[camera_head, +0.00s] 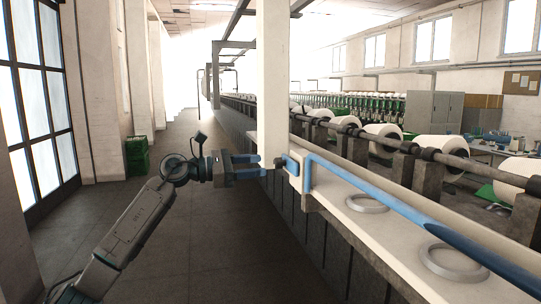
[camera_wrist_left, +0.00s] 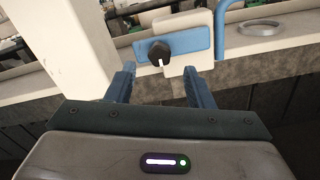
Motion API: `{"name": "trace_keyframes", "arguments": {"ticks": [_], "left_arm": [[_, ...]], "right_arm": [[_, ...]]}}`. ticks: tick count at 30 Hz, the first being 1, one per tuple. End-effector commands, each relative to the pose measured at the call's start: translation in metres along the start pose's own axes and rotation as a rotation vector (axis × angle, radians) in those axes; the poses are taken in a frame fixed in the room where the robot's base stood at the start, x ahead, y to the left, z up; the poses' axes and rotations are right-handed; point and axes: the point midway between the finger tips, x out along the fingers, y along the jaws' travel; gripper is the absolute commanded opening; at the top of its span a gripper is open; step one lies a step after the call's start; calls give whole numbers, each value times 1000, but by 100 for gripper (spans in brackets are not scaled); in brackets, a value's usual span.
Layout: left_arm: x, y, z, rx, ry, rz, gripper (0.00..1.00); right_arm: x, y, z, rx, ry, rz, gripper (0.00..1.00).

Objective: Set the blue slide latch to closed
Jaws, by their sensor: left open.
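My left gripper (camera_head: 262,165) is open and empty, just left of the knob. In the left wrist view its two blue fingers (camera_wrist_left: 160,70) point at the latch, with the knob ahead between them, seemingly apart from it. My right gripper is not in view.
A blue rail (camera_head: 400,206) runs along the machine ledge (camera_head: 345,205), which carries grey rings (camera_head: 452,262). White yarn cones (camera_head: 384,138) line the machine. The aisle floor (camera_head: 190,235) is clear; a green crate (camera_head: 138,155) stands far left.

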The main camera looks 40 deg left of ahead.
Motion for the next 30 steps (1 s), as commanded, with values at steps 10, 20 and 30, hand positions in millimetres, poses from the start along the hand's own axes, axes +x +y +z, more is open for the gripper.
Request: {"name": "trace_keyframes", "arguments": {"ticks": [10,20,30], "left_arm": [[40,1,2,-3,-2,0,48],[47,0,-1,-1,1,0,48],[47,0,-1,-2,0,1,1]], "right_arm": [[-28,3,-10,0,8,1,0],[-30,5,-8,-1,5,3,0],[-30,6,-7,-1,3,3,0]]}}
